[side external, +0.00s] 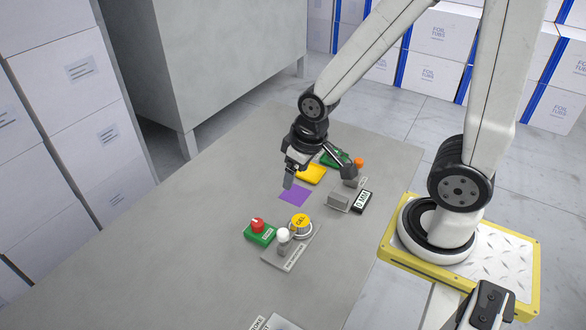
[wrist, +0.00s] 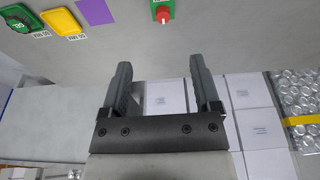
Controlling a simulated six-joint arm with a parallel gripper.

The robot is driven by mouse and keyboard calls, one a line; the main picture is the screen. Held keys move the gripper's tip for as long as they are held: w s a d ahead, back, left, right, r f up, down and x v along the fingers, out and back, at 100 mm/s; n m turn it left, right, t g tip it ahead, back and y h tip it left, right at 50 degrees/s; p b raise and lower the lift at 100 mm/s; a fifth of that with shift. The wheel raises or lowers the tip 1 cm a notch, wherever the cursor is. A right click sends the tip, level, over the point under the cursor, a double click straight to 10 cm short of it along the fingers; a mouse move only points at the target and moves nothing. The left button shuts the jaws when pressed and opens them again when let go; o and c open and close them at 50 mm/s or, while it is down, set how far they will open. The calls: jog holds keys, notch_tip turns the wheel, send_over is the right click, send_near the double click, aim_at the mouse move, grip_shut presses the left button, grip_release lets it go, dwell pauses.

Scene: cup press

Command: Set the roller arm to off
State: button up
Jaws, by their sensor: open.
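My gripper (side external: 289,181) hangs above the grey table beside a purple patch (side external: 295,195). In the wrist view its two fingers (wrist: 163,85) stand apart with nothing between them. No label clearly reads as the roller arm, so I cannot tell which control it is. A white-knobbed lever (side external: 283,236) stands on a labelled grey plate (side external: 297,254), with a yellow round piece (side external: 300,221) beside it. My gripper touches none of these.
A red knob on a green base (side external: 260,234) sits left of the white knob. Yellow (side external: 311,174) and green (side external: 335,157) pieces lie behind my gripper. A grey block (side external: 339,202) and black display (side external: 363,201) stand to the right. The table's left side is clear.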

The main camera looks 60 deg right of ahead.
jog(key=f+n, duration=0.2)
jog(key=n, duration=0.1)
jog(key=n+g, duration=0.2)
jog(key=n, duration=1)
send_over(283, 231)
notch_tip(283, 231, down, 8)
jog(key=shift+f, duration=0.15)
jog(key=shift+f+n+g, duration=0.3)
jog(key=shift+f+n, duration=0.6)
jog(key=shift+n, duration=0.6)
jog(key=shift+f, duration=0.15)
jog(key=shift+f, duration=3.75)
grip_shut()
